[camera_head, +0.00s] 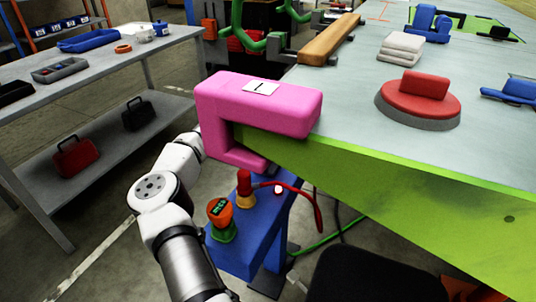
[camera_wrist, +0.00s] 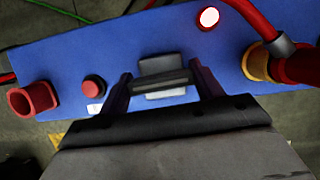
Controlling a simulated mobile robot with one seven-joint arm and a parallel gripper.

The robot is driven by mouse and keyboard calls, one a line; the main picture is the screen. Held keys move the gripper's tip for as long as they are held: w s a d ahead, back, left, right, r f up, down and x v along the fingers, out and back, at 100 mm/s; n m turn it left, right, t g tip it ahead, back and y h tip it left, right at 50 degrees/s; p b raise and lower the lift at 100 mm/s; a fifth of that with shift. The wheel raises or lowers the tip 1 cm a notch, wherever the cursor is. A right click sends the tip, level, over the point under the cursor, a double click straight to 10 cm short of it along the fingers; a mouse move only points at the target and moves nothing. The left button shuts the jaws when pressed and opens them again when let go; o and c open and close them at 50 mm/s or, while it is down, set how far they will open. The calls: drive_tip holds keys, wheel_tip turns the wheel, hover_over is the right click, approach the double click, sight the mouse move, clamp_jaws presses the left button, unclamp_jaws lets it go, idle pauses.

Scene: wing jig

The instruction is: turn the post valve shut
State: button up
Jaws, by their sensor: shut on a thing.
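The blue post (camera_head: 235,255) stands below the table edge in the head view; its top (camera_wrist: 60,55) fills much of the wrist view. On it is a dark bar handle (camera_wrist: 160,80) over a pale grey plate (camera_wrist: 166,93), which I take to be the valve. My gripper (camera_wrist: 163,84) has one finger at each end of this bar and is shut on it. The bar lies nearly crosswise in the wrist view, slightly tilted. In the head view my gripper and the handle are hidden.
A pink clamp (camera_head: 270,105) hangs over the corner of the table (camera_head: 340,110), close above my arm. On the post are a red button (camera_wrist: 93,85), a lit white lamp (camera_wrist: 209,17) and a yellow-and-red fitting (camera_wrist: 258,62) with a red hose (camera_head: 316,205).

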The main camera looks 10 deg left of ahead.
drive_tip(key=shift+m, duration=0.3)
idle(0.4)
drive_tip(key=o, duration=1)
drive_tip(key=p+v, duration=0.1)
drive_tip(key=v, duration=1.3)
drive_tip(key=shift+d, duration=0.15)
drive_tip(key=shift+f, duration=0.1)
